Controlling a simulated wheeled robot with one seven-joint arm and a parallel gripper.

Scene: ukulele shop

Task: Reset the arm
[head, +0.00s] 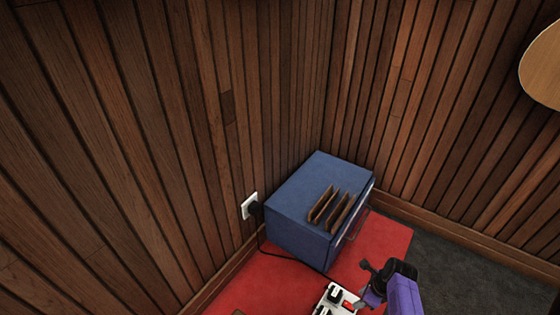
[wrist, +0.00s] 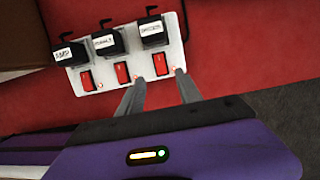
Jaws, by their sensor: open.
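My gripper (wrist: 160,76) is open and empty in the wrist view. Its two grey fingers are spread, with the tips over or near the lower right edge of a white power strip (wrist: 97,80). I cannot tell whether they touch it. The strip has three red rocker switches and three black plugs with white labels; one label appears to read "AMP". In the head view my purple arm end (head: 403,295) is at the bottom, just right of the power strip (head: 328,303). The fingers are hard to make out there.
A blue cabinet (head: 300,190) with brown slats (head: 322,204) on top stands in the corner of wood-panelled walls. A black cord runs from a wall outlet (head: 249,205) toward the strip. A red mat (head: 250,285) covers the floor; dark carpet (head: 470,280) lies right. A guitar-like body (head: 542,65) hangs at upper right.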

